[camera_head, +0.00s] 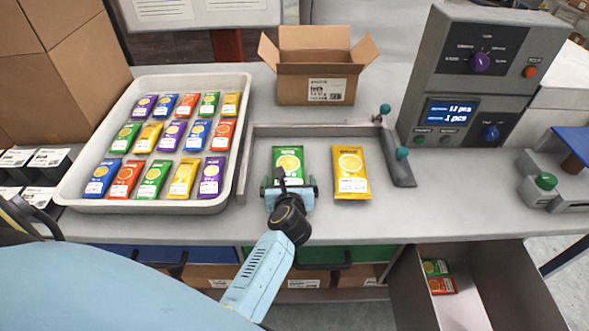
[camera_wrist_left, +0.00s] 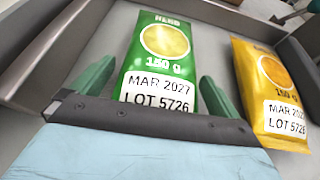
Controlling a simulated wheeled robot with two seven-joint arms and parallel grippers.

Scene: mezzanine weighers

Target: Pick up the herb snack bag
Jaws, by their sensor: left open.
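The herb snack bag (camera_head: 289,160) is green with a yellow disc and a white date label. It lies flat on the grey weighing plate (camera_head: 320,143). It also shows in the left wrist view (camera_wrist_left: 160,52), marked HERB, 150 g, MAR 2027, LOT 5726. My left gripper (camera_head: 289,184) is at the bag's near end. In the left wrist view its green fingers (camera_wrist_left: 151,88) are open, one on each side of the bag's lower part. I cannot tell whether they touch it. My right gripper is not in view.
A yellow bag (camera_head: 351,173) lies just right of the herb bag. A grey tray (camera_head: 66,188) with several coloured bags stands at left. An open cardboard box (camera_head: 290,92) is behind, a control unit (camera_head: 455,80) at right. An open drawer (camera_head: 520,290) below holds two bags.

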